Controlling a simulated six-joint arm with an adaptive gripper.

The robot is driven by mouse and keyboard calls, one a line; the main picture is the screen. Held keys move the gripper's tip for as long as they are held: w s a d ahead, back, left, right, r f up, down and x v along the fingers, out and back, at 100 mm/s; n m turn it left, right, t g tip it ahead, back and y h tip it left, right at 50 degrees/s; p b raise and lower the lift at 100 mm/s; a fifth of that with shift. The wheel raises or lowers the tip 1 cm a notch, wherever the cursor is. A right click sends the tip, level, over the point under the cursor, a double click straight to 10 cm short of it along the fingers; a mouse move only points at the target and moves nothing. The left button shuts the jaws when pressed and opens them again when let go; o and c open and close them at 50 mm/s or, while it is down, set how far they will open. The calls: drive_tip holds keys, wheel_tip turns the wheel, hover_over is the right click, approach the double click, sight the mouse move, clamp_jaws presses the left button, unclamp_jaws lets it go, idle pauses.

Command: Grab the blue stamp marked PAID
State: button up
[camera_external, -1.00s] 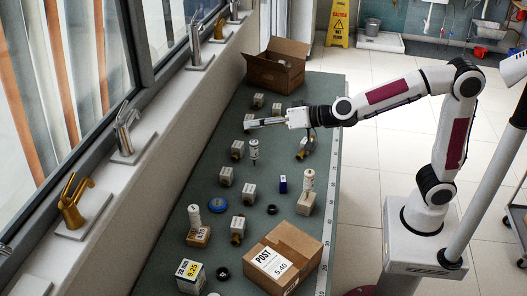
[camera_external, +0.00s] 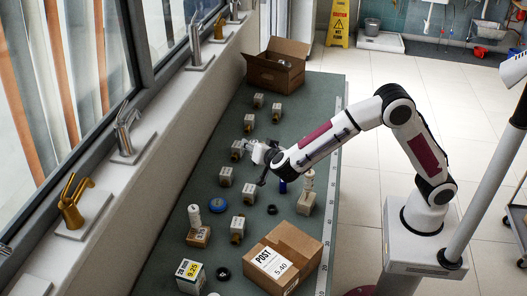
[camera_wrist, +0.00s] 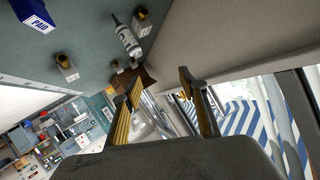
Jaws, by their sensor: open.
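The blue stamp (camera_external: 283,187) stands on the green bench, partly hidden behind my forearm. My gripper (camera_external: 256,150) is above the bench, to the left of and farther back than the stamp. In the wrist view the two fingers of my gripper (camera_wrist: 161,97) are spread apart with nothing between them, and the stamp lies well outside them.
A parcel marked POST (camera_external: 283,257) is in front, an open carton (camera_external: 275,67) at the back. Taps line the window sill (camera_external: 130,178) on the left.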

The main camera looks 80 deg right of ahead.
drive_tip(key=s+f+m+g+h, duration=0.1)
drive_tip(key=s+f+g+h, duration=0.1)
drive_tip(key=s+f+g, duration=0.3)
drive_tip(key=m+g, duration=0.1)
drive_tip(key=g, duration=0.2)
hover_over(282, 184)
drive_tip(key=a, duration=0.3)
drive_tip(key=shift+h, duration=0.4)
drive_tip(key=f, duration=0.5)
drive_tip(key=shift+s+d, duration=0.1)
drive_tip(key=shift+d, duration=0.15)
drive_tip(key=shift+f, duration=2.85)
drive_tip(key=shift+f, duration=0.1)
drive_tip(key=shift+f, duration=0.45)
drive_tip(key=shift+x, duration=2.5)
